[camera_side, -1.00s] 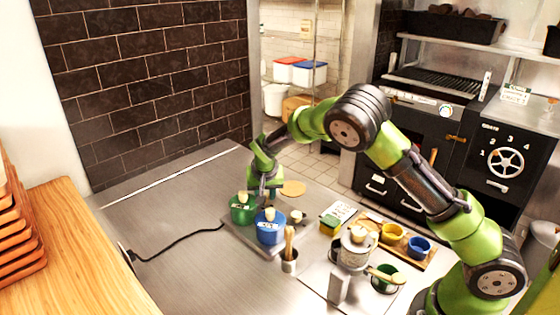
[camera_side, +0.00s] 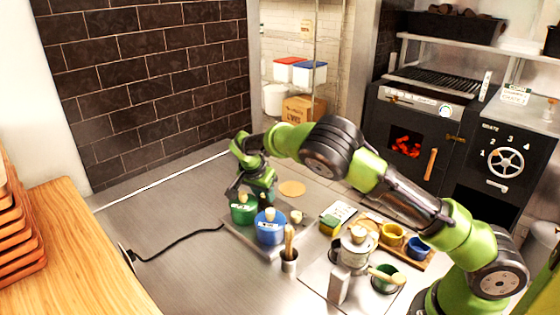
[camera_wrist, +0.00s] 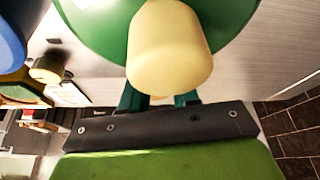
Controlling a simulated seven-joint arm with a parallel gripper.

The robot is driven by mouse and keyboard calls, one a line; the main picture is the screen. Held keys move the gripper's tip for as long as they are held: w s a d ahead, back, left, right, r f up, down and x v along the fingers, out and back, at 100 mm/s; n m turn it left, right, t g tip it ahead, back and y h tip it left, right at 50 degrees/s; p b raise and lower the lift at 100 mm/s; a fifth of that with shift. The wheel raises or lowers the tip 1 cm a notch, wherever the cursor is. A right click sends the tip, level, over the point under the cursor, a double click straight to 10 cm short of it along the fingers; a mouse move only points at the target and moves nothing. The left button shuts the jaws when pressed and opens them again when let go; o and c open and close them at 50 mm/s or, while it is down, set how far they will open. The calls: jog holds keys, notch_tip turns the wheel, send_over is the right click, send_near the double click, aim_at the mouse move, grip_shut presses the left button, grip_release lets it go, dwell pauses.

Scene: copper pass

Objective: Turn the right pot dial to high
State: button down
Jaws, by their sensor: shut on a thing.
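A green pot (camera_side: 243,213) and a blue pot (camera_side: 270,232) stand side by side on a flat warmer base (camera_side: 232,228), each with a cream lid knob. My gripper (camera_side: 264,197) is low at the far side of the green pot, shut on what seems to be that pot's dial. The dial itself and its setting are hidden.
A black cord crosses the clear counter at left.

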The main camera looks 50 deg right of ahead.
dwell(0.4)
jog(key=c, duration=0.8)
grip_release()
jog(key=shift+c, duration=0.2)
jog(key=v, duration=1.6)
jog(key=shift+r, duration=0.4)
jog(key=shift+a, duration=0.1)
